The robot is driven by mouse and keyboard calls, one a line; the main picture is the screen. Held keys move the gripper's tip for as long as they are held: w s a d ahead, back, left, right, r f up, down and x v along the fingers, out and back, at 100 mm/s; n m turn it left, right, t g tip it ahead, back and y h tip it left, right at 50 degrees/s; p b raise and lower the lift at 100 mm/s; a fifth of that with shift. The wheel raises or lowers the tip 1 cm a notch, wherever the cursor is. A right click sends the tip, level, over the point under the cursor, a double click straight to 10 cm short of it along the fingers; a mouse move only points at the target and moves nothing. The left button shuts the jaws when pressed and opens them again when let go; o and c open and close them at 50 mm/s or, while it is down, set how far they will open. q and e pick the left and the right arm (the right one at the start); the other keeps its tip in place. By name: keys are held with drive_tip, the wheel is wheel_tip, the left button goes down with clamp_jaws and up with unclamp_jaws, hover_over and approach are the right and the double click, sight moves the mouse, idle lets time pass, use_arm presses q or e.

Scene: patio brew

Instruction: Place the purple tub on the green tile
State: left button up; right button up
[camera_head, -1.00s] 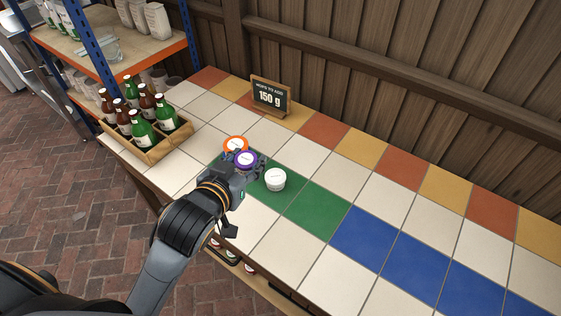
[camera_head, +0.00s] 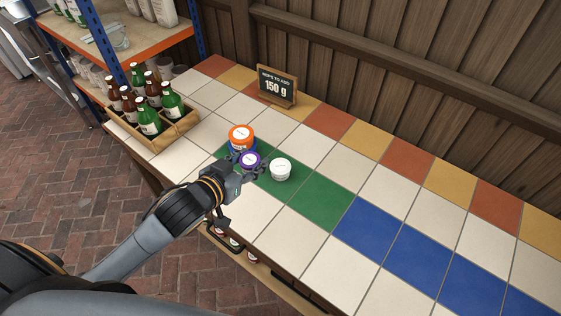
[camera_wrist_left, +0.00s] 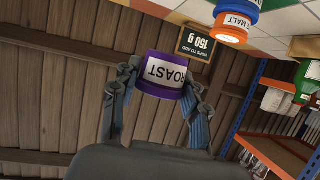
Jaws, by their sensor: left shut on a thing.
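My left gripper (camera_head: 255,166) is shut on the purple tub (camera_head: 250,159), which has a white label on its lid. In the wrist view, which is upside down, the purple tub (camera_wrist_left: 166,75) reads "ROAST" and sits between both fingers, apart from the tabletop. In the head view it is over the green tiles (camera_head: 318,203), close to the other tubs. An orange tub (camera_head: 240,132) sits on a blue tub (camera_head: 232,148) just behind it. A white tub (camera_head: 281,169) stands on green tile to its right. My right gripper is not in view.
A wooden crate (camera_head: 160,141) of green and brown bottles stands at the table's left end. A sign (camera_head: 277,86) reading "150 g" stands at the back by the fence. A shelf (camera_head: 133,48) is at upper left. White and blue tiles to the right are bare.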

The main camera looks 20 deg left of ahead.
use_arm(q)
drive_tip(key=d+p+x, duration=0.1)
drive_tip(key=x, duration=0.8)
hover_over(281, 166)
drive_tip(key=f, duration=0.4)
drive_tip(key=shift+s+a+f, duration=0.2)
drive_tip(key=shift+s+f, duration=0.05)
drive_tip(key=shift+s, duration=0.1)
drive_tip(key=f, duration=0.3)
drive_tip(key=shift+w+d+p, duration=0.2)
drive_tip(key=shift+w+p, duration=0.1)
drive_tip(key=shift+w, duration=0.1)
drive_tip(key=shift+f, duration=0.4)
drive_tip(key=shift+f, duration=0.2)
drive_tip(key=o, duration=1.1)
